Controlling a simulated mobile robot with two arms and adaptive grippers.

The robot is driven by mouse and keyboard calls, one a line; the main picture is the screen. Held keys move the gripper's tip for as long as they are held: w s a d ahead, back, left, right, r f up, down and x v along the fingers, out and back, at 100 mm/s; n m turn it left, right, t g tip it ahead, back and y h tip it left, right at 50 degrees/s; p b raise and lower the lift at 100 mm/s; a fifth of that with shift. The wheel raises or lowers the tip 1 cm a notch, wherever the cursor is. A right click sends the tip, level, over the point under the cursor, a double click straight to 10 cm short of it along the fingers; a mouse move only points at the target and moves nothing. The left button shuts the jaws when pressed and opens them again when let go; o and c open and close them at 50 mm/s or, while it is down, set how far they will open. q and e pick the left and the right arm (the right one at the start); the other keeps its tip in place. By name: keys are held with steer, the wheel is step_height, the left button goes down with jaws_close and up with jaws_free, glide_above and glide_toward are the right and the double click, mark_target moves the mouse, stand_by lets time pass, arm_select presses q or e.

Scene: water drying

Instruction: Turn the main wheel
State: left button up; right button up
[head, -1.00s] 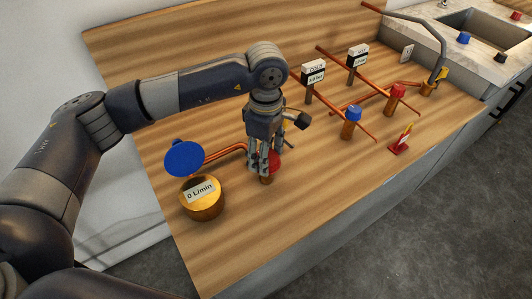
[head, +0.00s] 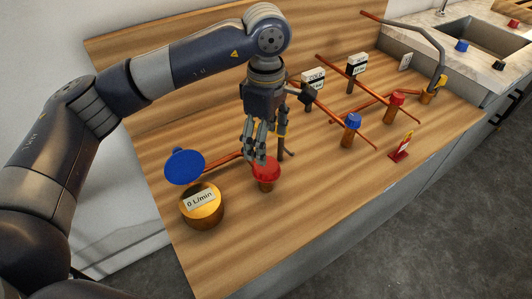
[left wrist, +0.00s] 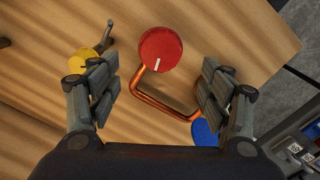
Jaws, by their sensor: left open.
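The red main wheel (head: 266,168) sits on a short brass valve body on the wooden counter, right of the flow meter. It also shows in the left wrist view as a round red disc (left wrist: 160,48) with a white mark. My left gripper (head: 255,152) points down, open and empty, just above and behind the wheel; its fingers overlap the wheel's far edge in the head view. In the left wrist view the open fingers (left wrist: 160,92) stand wide to either side, with the wheel toward the top between them. I cannot tell whether they touch it. My right gripper is not in view.
A brass flow meter (head: 202,207) reading "0 L/min" with a raised blue lid (head: 185,166) stands left of the wheel. The front counter is clear.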

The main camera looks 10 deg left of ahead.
arm_select(q)
step_height(320, 180, up, 4)
steer(key=shift+r, duration=0.1)
stand_by(0.5)
